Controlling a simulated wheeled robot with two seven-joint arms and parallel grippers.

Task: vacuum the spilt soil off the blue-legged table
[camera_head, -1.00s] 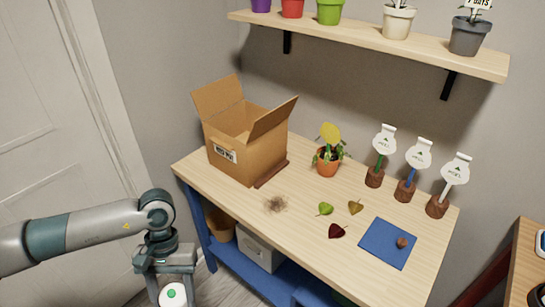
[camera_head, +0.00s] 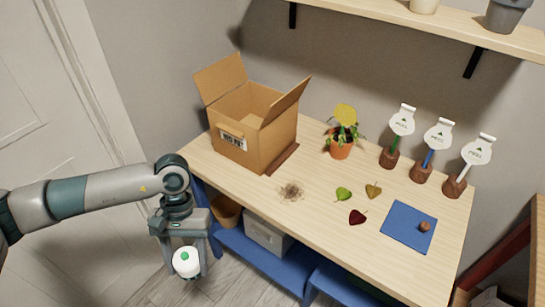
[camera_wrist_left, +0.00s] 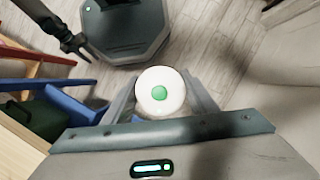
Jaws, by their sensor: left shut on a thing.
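The blue-legged table (camera_head: 245,178) has a pale wood top. A small patch of brown spilt soil (camera_head: 291,191) lies on it, in front of the cardboard box. My left gripper (camera_head: 187,268) hangs low, left of the table and below its top. It is shut on a white round object with a green button (camera_head: 185,262), likely the hand vacuum. The same object shows end-on between the fingers in the left wrist view (camera_wrist_left: 160,92). Its lower part is hidden.
An open cardboard box (camera_head: 255,125) stands behind the soil. A potted plant (camera_head: 341,146), loose leaves (camera_head: 357,217), a blue mat (camera_head: 408,228) and several upright labelled stands (camera_head: 393,155) occupy the right side. A shelf (camera_head: 430,25) hangs above. Bins stand beneath the tabletop.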

